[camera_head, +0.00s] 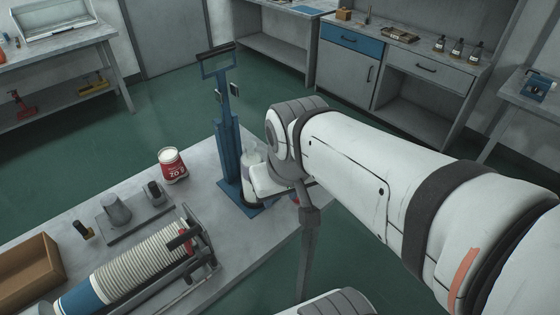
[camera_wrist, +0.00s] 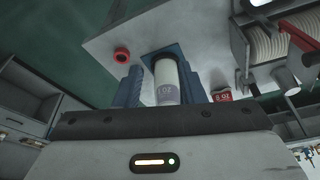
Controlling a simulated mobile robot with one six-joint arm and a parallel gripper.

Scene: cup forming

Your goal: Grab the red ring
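The red ring (camera_wrist: 121,55) lies on the grey table top near its edge, at the upper left in the wrist view. In the head view only a small red bit (camera_head: 296,201) shows beside my arm, probably the same ring. My gripper (camera_wrist: 158,68) has its two blue fingers apart. Past them a white cylinder with a printed label (camera_wrist: 166,88) stands at the blue press base; I see no finger closed on it. The ring lies outside the fingers, to their left in the wrist view. In the head view my arm mostly hides the gripper.
The tall blue press (camera_head: 227,130) stands close beside my wrist. A red-and-white cup (camera_head: 173,166) stands left of it. A long stack of cups (camera_head: 142,262), a grey fixture (camera_head: 117,213) and a brown box (camera_head: 28,270) take up the table's left part.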

